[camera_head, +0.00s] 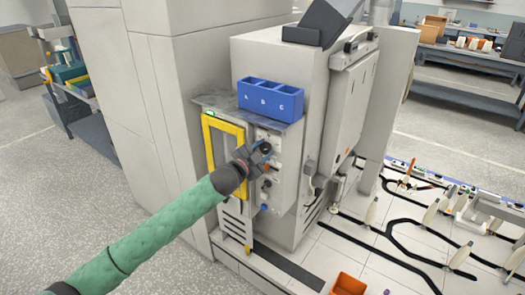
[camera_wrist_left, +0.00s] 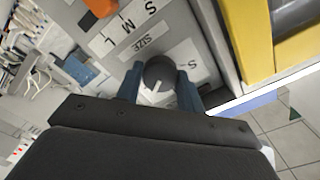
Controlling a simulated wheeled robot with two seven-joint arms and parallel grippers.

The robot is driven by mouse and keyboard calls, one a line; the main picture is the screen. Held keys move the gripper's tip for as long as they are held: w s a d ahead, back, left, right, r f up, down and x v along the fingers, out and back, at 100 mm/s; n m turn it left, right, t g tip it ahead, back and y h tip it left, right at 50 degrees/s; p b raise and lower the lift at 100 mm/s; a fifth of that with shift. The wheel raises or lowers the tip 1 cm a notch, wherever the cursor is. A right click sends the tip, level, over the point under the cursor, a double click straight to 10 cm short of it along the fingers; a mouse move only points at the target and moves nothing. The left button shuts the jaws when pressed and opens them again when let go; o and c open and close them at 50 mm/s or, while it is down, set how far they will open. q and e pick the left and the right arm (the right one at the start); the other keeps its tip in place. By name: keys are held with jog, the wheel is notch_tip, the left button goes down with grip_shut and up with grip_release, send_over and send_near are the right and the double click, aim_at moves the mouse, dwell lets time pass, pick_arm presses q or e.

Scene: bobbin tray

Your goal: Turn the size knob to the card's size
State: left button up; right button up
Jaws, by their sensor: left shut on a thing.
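The size knob (camera_wrist_left: 158,72) is a dark round knob with a white pointer line, next to a "SIZE" label (camera_wrist_left: 151,42) on the grey panel. It shows in the left wrist view between the blue fingers of my left gripper (camera_wrist_left: 160,86), which is shut on it. In the head view my left gripper (camera_head: 262,152) reaches the machine's front panel, and its fingers partly cover the knob. White labels with S, M and L (camera_wrist_left: 122,38) lie near the knob. A separate S marking shows beside it; I cannot tell which marking is the card. My right gripper is not in view.
A yellow-framed door (camera_head: 209,150) stands left of the knob panel. A blue bin marked A, B, C (camera_head: 270,105) sits on the ledge above. An orange bin (camera_head: 349,284) stands on the floor area below. Black tracks cover the white floor at right.

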pick_arm(q)
jog(key=shift+m, duration=0.3)
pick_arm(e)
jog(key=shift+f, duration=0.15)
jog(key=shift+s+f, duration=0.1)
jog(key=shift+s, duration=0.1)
pick_arm(q)
jog(key=o, duration=1)
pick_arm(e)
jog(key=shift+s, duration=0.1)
pick_arm(q)
jog(key=shift+s+a+f, duration=0.1)
jog(key=shift+s+a, duration=0.1)
jog(key=b+v, duration=0.2)
jog(key=v, duration=0.5)
jog(key=shift+s, duration=0.1)
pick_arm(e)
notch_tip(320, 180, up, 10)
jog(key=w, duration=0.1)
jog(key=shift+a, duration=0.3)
pick_arm(q)
jog(key=shift+a, duration=0.1)
